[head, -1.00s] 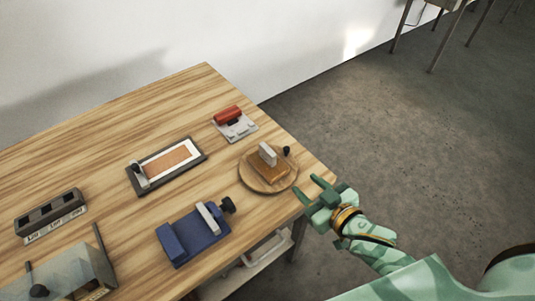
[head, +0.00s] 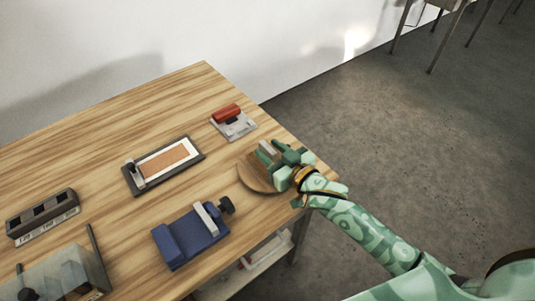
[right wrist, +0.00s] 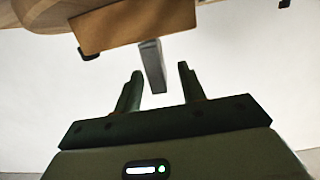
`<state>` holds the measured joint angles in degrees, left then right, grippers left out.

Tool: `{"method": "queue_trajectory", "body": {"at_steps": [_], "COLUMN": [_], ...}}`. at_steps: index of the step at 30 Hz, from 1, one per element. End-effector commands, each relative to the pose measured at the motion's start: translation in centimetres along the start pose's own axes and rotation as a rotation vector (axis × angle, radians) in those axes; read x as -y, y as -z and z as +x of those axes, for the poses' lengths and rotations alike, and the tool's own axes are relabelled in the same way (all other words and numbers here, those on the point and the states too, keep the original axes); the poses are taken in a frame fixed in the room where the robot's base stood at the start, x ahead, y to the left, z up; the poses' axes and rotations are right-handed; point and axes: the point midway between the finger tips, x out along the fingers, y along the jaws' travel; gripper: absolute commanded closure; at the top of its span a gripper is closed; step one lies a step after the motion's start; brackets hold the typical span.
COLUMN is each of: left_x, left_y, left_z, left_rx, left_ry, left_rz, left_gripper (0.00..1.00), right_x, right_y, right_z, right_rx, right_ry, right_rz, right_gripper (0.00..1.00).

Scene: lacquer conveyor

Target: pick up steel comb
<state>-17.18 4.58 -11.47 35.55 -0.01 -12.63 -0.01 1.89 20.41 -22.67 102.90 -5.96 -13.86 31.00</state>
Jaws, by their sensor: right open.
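The steel comb appears to be the grey upright piece (head: 266,147) on a brown wooden block on the round wooden board (head: 252,182) near the table's right edge. My right gripper (head: 271,153) is open over this board and partly hides the block and the comb. In the right wrist view, the grey comb (right wrist: 151,62) extends from the tan block (right wrist: 130,27) toward the gap between the two open fingers (right wrist: 160,72). I cannot tell whether a finger touches it. My left gripper is not in view.
A red-handled tool (head: 228,112) on a grey plate stands behind the board. A framed tray (head: 150,184) and a blue clamp-like fixture (head: 190,240) lie to the left. A slotted dark block (head: 42,212) and a clear box (head: 65,275) are farther left. The table's right edge is close.

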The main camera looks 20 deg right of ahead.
Motion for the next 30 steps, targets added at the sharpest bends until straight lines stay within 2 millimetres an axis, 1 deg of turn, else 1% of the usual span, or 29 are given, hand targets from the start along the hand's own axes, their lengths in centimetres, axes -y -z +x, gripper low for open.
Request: {"method": "queue_trajectory", "body": {"at_steps": [1,3,6,13,14,15,18,27,30], "left_x": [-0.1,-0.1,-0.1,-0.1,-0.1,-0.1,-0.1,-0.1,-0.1], "left_y": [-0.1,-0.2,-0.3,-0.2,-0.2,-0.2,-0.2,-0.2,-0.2], "left_z": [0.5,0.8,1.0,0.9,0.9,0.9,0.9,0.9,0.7], "left_rx": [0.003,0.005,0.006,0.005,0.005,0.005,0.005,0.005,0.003], "left_ry": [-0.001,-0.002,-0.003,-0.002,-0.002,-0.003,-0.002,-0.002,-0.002], "left_rz": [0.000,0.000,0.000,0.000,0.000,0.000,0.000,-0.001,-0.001], "left_gripper": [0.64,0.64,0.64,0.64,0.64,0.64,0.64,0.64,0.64], "right_x": [0.0,-0.1,0.0,0.0,0.0,0.0,0.0,0.0,0.0], "right_y": [-0.2,-0.2,-0.1,0.0,0.0,0.0,0.0,0.1,0.5], "right_z": [1.0,2.1,3.1,3.3,3.3,3.2,3.2,3.2,3.2], "right_rx": [-0.001,0.001,0.001,0.001,0.001,0.001,0.001,0.001,0.000], "right_ry": [0.000,-0.001,0.000,0.000,0.000,0.000,0.000,0.000,0.000], "right_rz": [-0.002,-0.002,-0.001,0.000,-0.001,-0.001,-0.001,-0.001,-0.002], "right_gripper": [0.60,0.60,0.60,0.60,0.63,0.74,1.00,1.00,1.00]}}
